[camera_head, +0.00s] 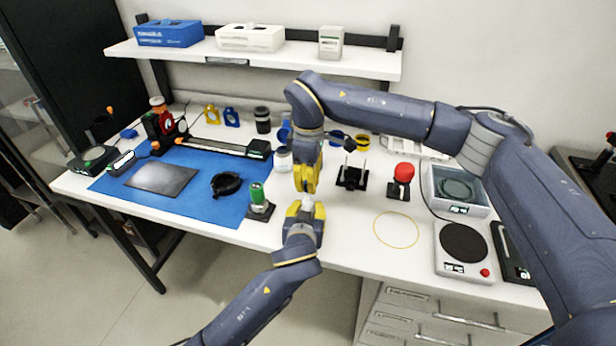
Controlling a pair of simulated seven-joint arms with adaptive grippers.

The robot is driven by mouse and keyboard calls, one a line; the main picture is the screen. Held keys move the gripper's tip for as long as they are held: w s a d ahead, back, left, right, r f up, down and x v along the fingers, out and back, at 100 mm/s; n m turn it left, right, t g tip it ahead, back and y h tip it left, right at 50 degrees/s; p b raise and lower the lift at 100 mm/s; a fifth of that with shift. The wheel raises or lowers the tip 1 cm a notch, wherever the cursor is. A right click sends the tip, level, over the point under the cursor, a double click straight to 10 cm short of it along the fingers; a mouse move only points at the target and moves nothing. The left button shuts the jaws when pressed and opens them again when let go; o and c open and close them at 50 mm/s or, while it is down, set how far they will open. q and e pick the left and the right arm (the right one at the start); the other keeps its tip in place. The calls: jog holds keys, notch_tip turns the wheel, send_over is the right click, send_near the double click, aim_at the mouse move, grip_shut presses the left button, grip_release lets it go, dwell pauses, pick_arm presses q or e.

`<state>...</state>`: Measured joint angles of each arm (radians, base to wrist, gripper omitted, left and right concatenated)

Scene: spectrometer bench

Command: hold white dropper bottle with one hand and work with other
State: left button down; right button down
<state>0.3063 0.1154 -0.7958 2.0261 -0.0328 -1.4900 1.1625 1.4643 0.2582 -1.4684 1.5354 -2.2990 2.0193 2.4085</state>
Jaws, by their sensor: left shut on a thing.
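My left gripper (304,212) reaches up from below at the front middle of the bench and is shut on the white dropper bottle (307,203). Only a small white part of the bottle shows between the yellow fingers; the rest is hidden. My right gripper (307,189) points down just above the bottle, its yellow fingers close to the bottle's top. I cannot tell whether its fingers touch the bottle or how far apart they are.
A black stand (351,178) and a red-topped device (401,181) are to the right. A yellow ring (378,230) lies on clear bench. A round-plate device (463,268) stands at the right front.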

aim_at(308, 196)
jog(key=shift+f, duration=0.25)
dwell(0.4)
jog(key=shift+f, duration=0.75)
jog(key=shift+f, duration=0.6)
dwell(0.3)
jog(key=m, duration=0.4)
jog(key=shift+m, duration=0.3)
jog(key=m, duration=0.2)
jog(key=shift+a+m, duration=0.15)
jog(key=shift+m, duration=1.35)
